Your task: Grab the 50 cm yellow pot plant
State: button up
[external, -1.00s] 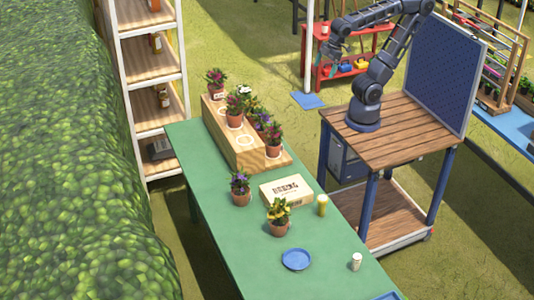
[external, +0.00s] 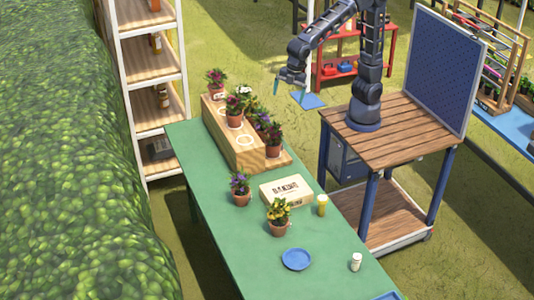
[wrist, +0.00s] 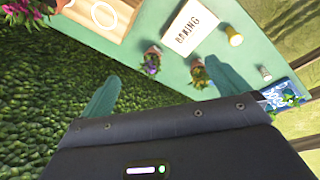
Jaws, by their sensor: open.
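The yellow-flowered plant (external: 279,211) stands upright in a terracotta pot on the green table, in front of the cream box. It also shows in the wrist view (wrist: 198,75), beside the tip of the right finger, which lies partly in front of that area. My gripper (external: 290,90) is open and empty. It hangs in the air well above and behind the table, to the right of the wooden step stand, far from the yellow plant. Both teal fingers show spread apart in the wrist view (wrist: 163,72).
A purple-flowered pot (external: 240,190) stands left of the yellow plant. The cream box (external: 286,191), a yellow cup (external: 322,205), a blue plate (external: 297,259) and a white jar (external: 356,262) share the green table (external: 245,245). Several potted plants stand on the wooden step stand (external: 228,143).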

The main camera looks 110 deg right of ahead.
jog(key=w+a+f+n, duration=0.3)
jog(key=w+a+f, duration=0.3)
jog(key=w+a, duration=0.2)
jog(key=n+g, duration=0.3)
jog(key=n, duration=0.5)
send_over(279, 224)
notch_tip(279, 224, down, 27)
notch_tip(279, 224, down, 5)
jog(key=shift+w+d, duration=0.1)
jog(key=shift+w, duration=0.05)
jog(key=shift+d+f, duration=0.1)
jog(key=shift+f, duration=2.7)
jog(key=shift+c, duration=0.4)
jog(key=c, duration=1.2)
